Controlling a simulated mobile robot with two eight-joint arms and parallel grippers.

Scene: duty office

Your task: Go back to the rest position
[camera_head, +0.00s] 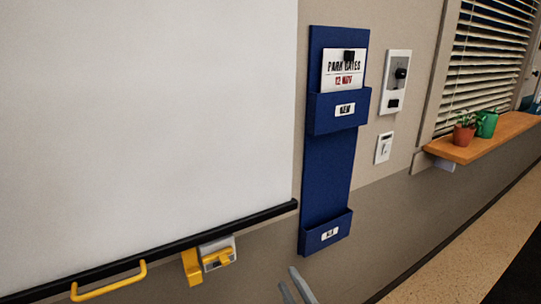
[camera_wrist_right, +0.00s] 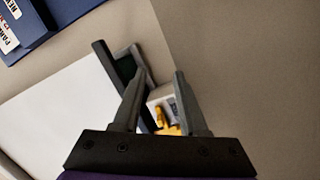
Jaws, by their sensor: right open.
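My right gripper (camera_head: 288,277) shows at the bottom edge of the head view, with only its grey fingertips visible, in front of the lower wall. It also shows in the right wrist view (camera_wrist_right: 160,75), with its two fingers apart and nothing held between them. The yellow fixture (camera_wrist_right: 161,116) appears beyond the gap between the fingers. My left gripper is not in view.
A blue wall holder (camera_head: 325,175) holds a "PARK GATES" card (camera_head: 343,78) in its upper pocket. A whiteboard (camera_head: 140,110) with a black rail and yellow handle (camera_head: 110,284) is at left.

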